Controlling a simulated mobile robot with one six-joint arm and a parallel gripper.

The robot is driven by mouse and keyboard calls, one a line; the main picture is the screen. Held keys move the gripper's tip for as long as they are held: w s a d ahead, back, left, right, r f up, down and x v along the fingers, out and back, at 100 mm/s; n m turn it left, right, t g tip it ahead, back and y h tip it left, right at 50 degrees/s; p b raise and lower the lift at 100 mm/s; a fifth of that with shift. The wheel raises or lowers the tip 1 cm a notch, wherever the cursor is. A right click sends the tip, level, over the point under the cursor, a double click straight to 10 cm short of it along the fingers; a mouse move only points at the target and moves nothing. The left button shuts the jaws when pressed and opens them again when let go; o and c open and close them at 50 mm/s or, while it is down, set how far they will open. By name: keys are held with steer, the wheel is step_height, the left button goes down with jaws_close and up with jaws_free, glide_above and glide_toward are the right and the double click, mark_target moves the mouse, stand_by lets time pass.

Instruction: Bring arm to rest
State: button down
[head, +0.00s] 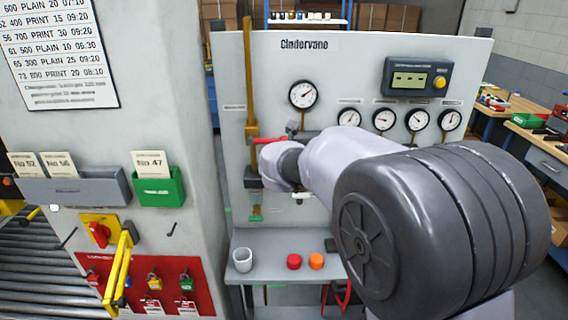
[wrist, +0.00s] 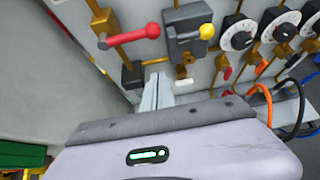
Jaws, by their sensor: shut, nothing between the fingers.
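My arm reaches across the grey gauge panel (head: 330,60) in the head view, and its wrist hides part of the panel. My gripper (wrist: 157,84) shows in the wrist view with its pale fingers together and nothing between them. The fingertips are near the panel's valves, below a red-handled lever (wrist: 135,35) and a yellow-knobbed lever (wrist: 206,30); I cannot tell how close they are. The fingers are not clear in the head view. The red lever also shows in the head view (head: 266,140), left of my wrist.
A shelf (head: 270,241) below the panel holds a white cup (head: 242,260), a red piece (head: 294,261) and an orange piece (head: 316,261). A pillar with a green card holder (head: 160,189) stands left, beside a roller conveyor (head: 40,262). A workbench (head: 545,158) is at right.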

steer(key=s+d+m+g+h+b, duration=0.1)
steer(key=s+d+m+b, duration=0.1)
steer(key=s+d+m, duration=0.55)
steer(key=s+d+m+g+h+b, duration=0.15)
steer(key=s+d+m, duration=0.35)
steer(key=s+m, duration=0.5)
steer(key=s+a+f+m+g+y+b, duration=0.1)
steer(key=s+a+f+m, duration=0.1)
steer(key=s+m, duration=0.5)
steer(key=s+a+f+m+g+y+b, duration=0.1)
steer(key=s+f+m, duration=0.3)
steer(key=s+m, duration=0.4)
steer(key=s+a+f+m+g+y+b, duration=0.1)
steer(key=s+a+f+m+y, duration=0.2)
steer(key=s+m, duration=0.4)
steer(key=shift+s+f+b, duration=0.3)
steer(key=shift+s+b, duration=0.1)
steer(key=shift+s, duration=0.65)
